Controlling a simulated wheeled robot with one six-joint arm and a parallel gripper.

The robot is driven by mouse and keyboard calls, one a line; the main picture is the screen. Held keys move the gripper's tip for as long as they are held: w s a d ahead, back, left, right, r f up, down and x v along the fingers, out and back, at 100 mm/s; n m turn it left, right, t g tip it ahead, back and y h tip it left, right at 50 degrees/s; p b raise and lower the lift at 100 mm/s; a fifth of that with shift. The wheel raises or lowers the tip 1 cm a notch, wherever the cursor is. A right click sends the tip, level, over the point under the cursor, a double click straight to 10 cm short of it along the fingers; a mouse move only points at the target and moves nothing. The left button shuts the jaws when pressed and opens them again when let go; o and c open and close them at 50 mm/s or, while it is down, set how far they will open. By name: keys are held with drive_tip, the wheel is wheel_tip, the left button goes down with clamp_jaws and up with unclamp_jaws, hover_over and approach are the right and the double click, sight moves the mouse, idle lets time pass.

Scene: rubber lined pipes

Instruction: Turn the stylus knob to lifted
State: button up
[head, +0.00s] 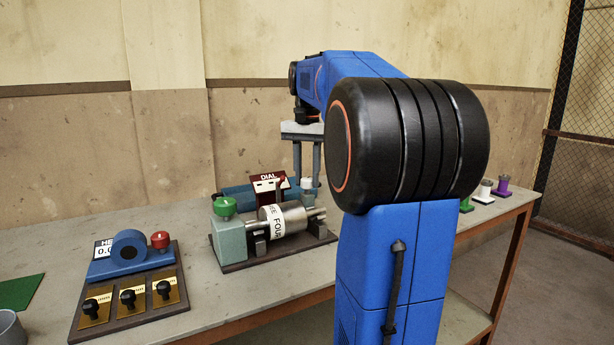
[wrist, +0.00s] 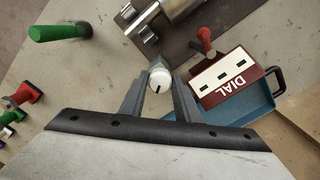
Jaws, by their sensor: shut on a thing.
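The small white knob (wrist: 160,79) has a dark mark on its top. In the wrist view it sits between the two grey fingers of my gripper (wrist: 161,90), which is shut on it. The head view also shows the white knob (head: 306,184) under my gripper (head: 306,172), at the back right of the roller device. The knob carries no label that I can read. A dark red box marked DIAL (head: 266,188) stands just left of it; the wrist view shows this box (wrist: 236,86) with three dark slots on a pale strip.
A metal roller (head: 287,220) on a dark base and a green knob (head: 224,206) stand close by. A red-tipped lever (wrist: 204,36) rises near the knob. A panel with black knobs (head: 128,298) lies front left. Coloured pegs (head: 484,190) stand at the right.

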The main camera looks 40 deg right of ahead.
sight(307, 179)
drive_tip(key=n, duration=0.5)
drive_tip(key=shift+n, duration=0.3)
drive_tip(key=n, duration=0.5)
drive_tip(key=shift+n, duration=0.4)
drive_tip(key=o, duration=1)
drive_tip(key=shift+o, duration=0.2)
drive_tip(key=shift+d+r, duration=0.1)
drive_tip(key=shift+r, duration=0.05)
wheel_tip(307, 179, up, 17)
idle(0.3)
